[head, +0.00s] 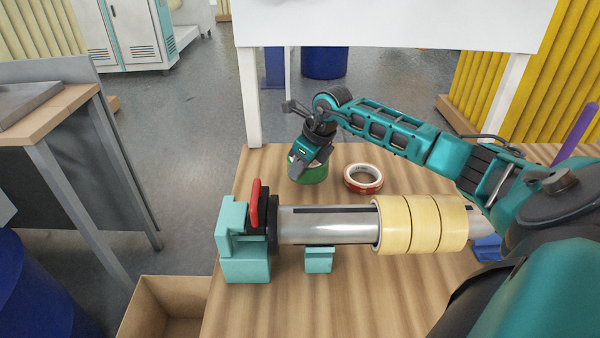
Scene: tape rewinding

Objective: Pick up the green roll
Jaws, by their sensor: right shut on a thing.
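A green roll (310,174) stands on the far left part of the wooden table. My right gripper (303,166) is over it from above and shut on it; the fingers and hand hide much of its top. The roll appears to be at table level; I cannot tell whether it touches the table. My left gripper does not show in the head view.
A red and white roll (362,178) lies just right of the green roll. In front, a metal spindle (325,224) carries yellow tape rolls (422,224), with a teal mount (246,262) and red lever (256,204). A cardboard box (165,300) stands below the table's left edge.

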